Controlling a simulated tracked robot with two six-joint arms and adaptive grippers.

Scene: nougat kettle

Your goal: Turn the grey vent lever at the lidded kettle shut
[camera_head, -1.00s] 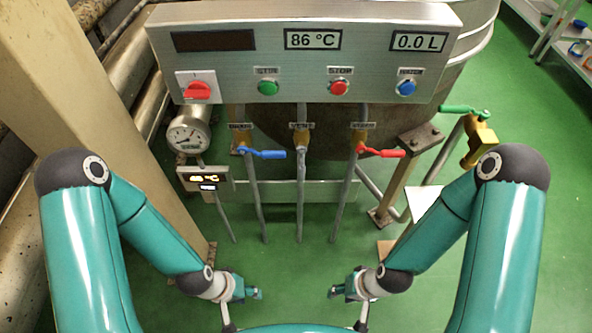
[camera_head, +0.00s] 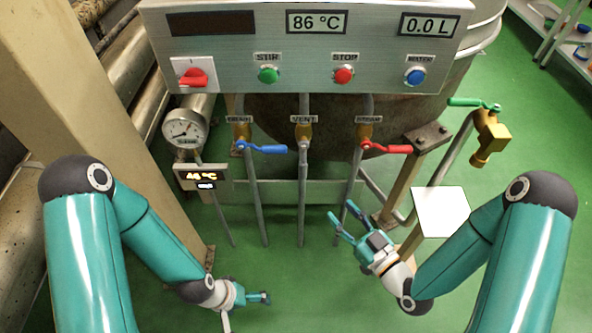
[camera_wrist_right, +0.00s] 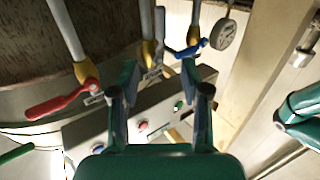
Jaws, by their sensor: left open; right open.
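The vent valve (camera_head: 304,133) sits under the VENT label, in the middle of three brass valves in front of the kettle (camera_head: 400,113). Its grey lever (camera_head: 303,154) seems to hang down along the grey pipe and is hard to tell from it. My right gripper (camera_head: 342,212) is open and empty, below and right of the valve, fingers pointing up-left. In the right wrist view its open fingers (camera_wrist_right: 160,75) stand below the vent valve (camera_wrist_right: 149,54), apart from it. My left gripper (camera_head: 267,298) is open and empty, low in the head view.
A blue lever (camera_head: 265,149) is left of the vent valve and a red lever (camera_head: 388,149) right. The control panel (camera_head: 300,65) overhangs them. A display box (camera_head: 202,178) and gauge (camera_head: 185,130) are at left. A white plate (camera_head: 441,212) stands near my right arm.

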